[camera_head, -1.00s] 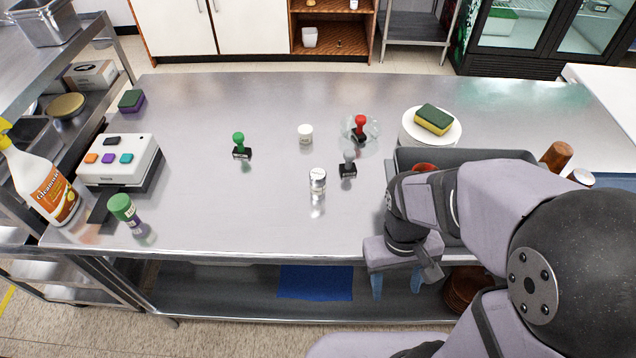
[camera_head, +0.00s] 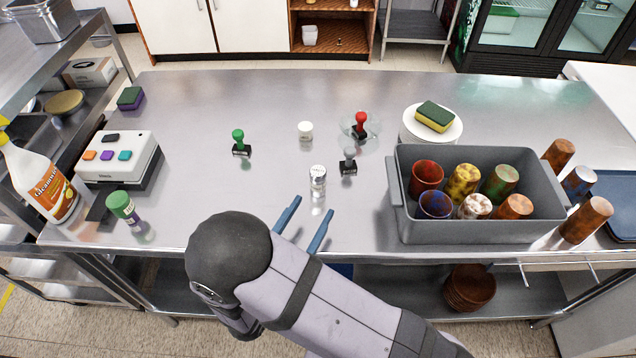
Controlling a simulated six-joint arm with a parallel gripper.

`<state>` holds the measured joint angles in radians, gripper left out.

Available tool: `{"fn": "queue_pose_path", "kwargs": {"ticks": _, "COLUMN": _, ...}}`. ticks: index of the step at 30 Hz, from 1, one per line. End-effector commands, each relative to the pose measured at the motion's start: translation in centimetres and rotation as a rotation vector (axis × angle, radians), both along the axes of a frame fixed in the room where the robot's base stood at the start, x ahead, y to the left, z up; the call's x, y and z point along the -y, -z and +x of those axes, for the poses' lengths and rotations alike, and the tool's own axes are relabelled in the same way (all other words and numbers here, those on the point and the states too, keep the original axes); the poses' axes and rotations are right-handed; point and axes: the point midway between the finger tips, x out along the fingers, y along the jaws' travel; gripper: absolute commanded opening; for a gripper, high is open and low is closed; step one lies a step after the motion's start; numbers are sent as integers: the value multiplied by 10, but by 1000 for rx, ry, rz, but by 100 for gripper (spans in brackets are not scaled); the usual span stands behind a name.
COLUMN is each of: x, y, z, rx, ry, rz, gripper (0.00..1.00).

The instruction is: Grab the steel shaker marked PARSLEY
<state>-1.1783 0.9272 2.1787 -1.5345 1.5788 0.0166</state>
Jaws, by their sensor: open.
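A small steel shaker (camera_head: 317,179) with a pale label stands upright near the middle of the steel table; its lettering is too small to read. My gripper (camera_head: 308,217) has two blue fingers, spread apart and empty. They reach over the table's front edge just in front of the shaker, apart from it. A white-lidded jar (camera_head: 305,131) stands farther back, and a green-capped shaker (camera_head: 122,206) stands at the left front; their labels cannot be read either.
Stamps with grey (camera_head: 348,162), red (camera_head: 361,124) and green (camera_head: 240,144) handles stand around the shaker. A grey bin (camera_head: 480,232) of several cups is at the right. A spray bottle (camera_head: 45,184) and button box (camera_head: 120,150) are at the left. The front middle is clear.

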Motion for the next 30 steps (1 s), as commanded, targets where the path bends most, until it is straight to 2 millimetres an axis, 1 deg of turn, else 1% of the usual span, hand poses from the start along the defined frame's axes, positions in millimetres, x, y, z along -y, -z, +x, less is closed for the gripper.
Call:
{"fn": "queue_pose_path", "kwargs": {"ticks": 1, "x": -10, "y": 8, "z": 0, "rx": -11, "ry": -41, "rz": -19, "gripper": 53}}
{"fn": "queue_pose_path", "kwargs": {"ticks": 3, "x": -20, "y": 13, "z": 0, "rx": -21, "ry": -78, "rz": -38, "gripper": 53}}
{"fn": "queue_pose_path", "kwargs": {"ticks": 7, "x": -25, "y": 15, "z": 1, "rx": -27, "ry": -101, "rz": -49, "gripper": 53}}
{"fn": "queue_pose_path", "kwargs": {"ticks": 10, "x": -23, "y": 14, "z": 4, "rx": -27, "ry": -97, "rz": -49, "gripper": 53}}
{"fn": "queue_pose_path", "kwargs": {"ticks": 13, "x": -19, "y": 13, "z": 13, "rx": -26, "ry": -94, "rz": -48, "gripper": 53}}
{"fn": "queue_pose_path", "kwargs": {"ticks": 21, "x": -6, "y": 12, "z": 50, "rx": -26, "ry": -92, "rz": -46, "gripper": 53}}
{"fn": "queue_pose_path", "kwargs": {"ticks": 24, "x": -3, "y": 13, "z": 59, "rx": -26, "ry": -93, "rz": -47, "gripper": 53}}
{"fn": "queue_pose_path", "kwargs": {"ticks": 30, "x": -2, "y": 15, "z": 65, "rx": -26, "ry": -96, "rz": -46, "gripper": 53}}
